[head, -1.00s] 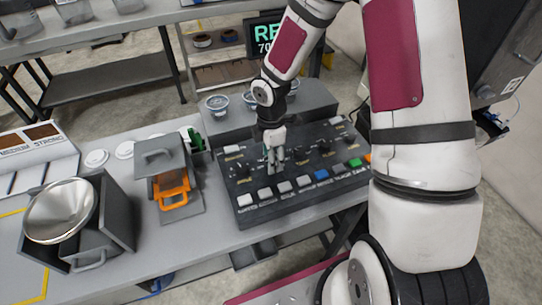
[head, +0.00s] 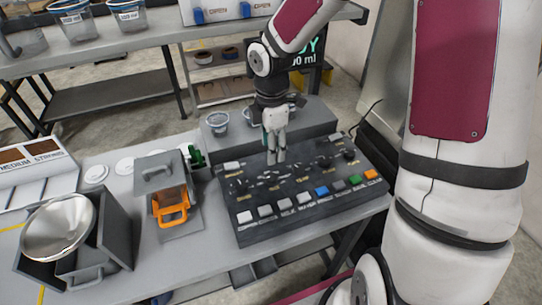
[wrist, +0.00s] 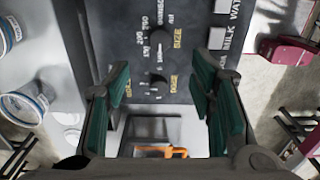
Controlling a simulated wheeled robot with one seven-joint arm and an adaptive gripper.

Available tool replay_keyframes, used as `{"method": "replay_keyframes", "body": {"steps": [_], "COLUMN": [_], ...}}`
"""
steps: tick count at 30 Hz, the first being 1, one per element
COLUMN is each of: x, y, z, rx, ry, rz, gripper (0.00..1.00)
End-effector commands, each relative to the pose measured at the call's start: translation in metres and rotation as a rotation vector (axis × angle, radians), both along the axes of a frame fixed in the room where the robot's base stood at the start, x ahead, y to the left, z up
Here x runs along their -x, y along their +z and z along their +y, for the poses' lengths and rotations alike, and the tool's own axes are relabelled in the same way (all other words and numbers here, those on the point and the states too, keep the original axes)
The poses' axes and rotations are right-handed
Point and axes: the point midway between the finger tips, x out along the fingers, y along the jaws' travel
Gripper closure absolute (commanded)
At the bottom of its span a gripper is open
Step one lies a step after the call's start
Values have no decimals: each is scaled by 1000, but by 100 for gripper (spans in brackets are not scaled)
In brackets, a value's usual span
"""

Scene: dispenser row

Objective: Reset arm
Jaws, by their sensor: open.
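My gripper (head: 275,150) hangs fingers down over the back part of the dark control panel (head: 300,222). In the wrist view its two green-padded fingers (wrist: 165,108) stand wide apart with nothing between them. The control panel (wrist: 185,40) lies beyond the fingers, with its dials and white labels. The panel carries a front row of white, blue, grey, green and orange buttons and several dark dials behind them. I cannot tell from the head view whether the fingertips touch the panel.
An orange-handled device (head: 172,207) and a metal bowl (head: 58,228) in a grey holder stand left of the panel. Small cups (head: 217,123) stand on the grey step behind it. A shelf (head: 160,42) with buckets (head: 128,15) is at the back. The front table strip is clear.

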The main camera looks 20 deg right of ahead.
Motion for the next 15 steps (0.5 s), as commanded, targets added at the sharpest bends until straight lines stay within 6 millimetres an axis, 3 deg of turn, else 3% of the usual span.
{"method": "replay_keyframes", "body": {"steps": [15], "x": [0], "y": [7], "z": [0], "rx": [0], "ry": [2], "rz": [0], "gripper": [50]}}
